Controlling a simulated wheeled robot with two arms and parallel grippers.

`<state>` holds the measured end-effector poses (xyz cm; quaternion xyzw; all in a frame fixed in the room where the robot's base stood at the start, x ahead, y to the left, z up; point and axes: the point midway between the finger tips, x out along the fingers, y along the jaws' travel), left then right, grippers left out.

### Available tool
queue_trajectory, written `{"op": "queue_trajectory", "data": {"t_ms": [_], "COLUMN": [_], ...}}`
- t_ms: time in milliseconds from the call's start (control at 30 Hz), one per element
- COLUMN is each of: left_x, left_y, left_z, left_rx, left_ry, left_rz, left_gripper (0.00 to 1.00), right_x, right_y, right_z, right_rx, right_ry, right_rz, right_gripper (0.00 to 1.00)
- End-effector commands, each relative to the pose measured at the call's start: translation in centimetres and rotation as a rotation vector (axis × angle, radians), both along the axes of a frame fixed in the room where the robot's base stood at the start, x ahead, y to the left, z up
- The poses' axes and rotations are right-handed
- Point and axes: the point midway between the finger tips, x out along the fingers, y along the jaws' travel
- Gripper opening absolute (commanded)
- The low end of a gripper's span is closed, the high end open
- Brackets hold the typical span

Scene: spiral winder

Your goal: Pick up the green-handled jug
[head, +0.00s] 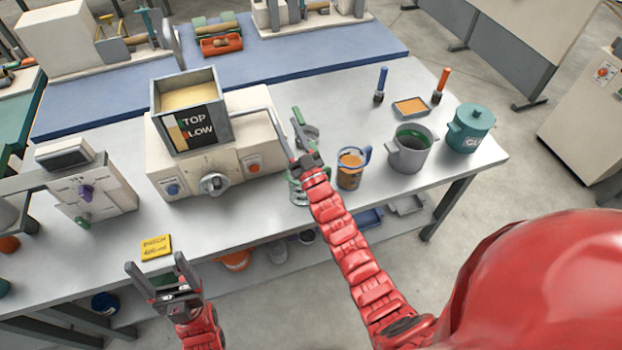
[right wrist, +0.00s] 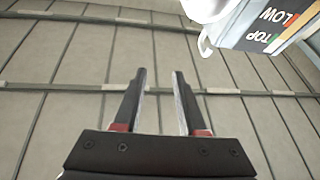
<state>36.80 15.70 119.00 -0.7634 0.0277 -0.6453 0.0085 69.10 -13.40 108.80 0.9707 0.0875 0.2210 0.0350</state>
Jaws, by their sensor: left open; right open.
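A clear jug with green on its side (head: 299,194) stands on the grey bench in the head view, just right of the cream machine. My right arm and gripper cover much of it, so its handle is not clear. My right gripper (head: 284,125) reaches over it with fingers apart, pointing toward the back of the bench. In the right wrist view the right gripper (right wrist: 160,80) is open with nothing between its fingers; I cannot make out the jug there. My left gripper (head: 154,264) is open and empty at the bench's front edge.
A blue-handled jug (head: 350,170) with orange contents stands close right of my right gripper. A grey pot (head: 408,152) and teal glue pot (head: 468,130) stand further right. The cream machine (head: 225,158) with its hopper (head: 187,100) is left. A yellow note (head: 156,247) lies near the front.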

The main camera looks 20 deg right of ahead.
Motion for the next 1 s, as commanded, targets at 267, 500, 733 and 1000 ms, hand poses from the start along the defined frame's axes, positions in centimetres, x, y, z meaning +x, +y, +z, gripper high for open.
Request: {"op": "queue_trajectory", "data": {"t_ms": [267,500,733,1000], "left_x": [0.0,0.0,0.0,0.0], "left_y": [0.0,0.0,0.0,0.0], "left_z": [0.2,0.2,0.2,0.2], "left_rx": [0.000,0.000,0.000,0.000], "left_ry": [0.000,0.000,0.000,0.000], "left_rz": [0.000,0.000,0.000,0.000], "left_gripper": [0.78,0.78,0.78,0.78], "right_x": [11.7,14.2,7.3,-1.4], "right_y": [-2.9,-8.2,-9.6,-6.5], "right_z": [-4.6,-6.5,-5.8,-3.4], "right_rx": [-0.072,0.003,0.217,0.391], "right_ry": [0.511,1.014,1.547,1.960], "right_rz": [-0.138,-0.353,-0.507,-0.516], "right_gripper": [0.41,0.41,0.41,0.41]}}
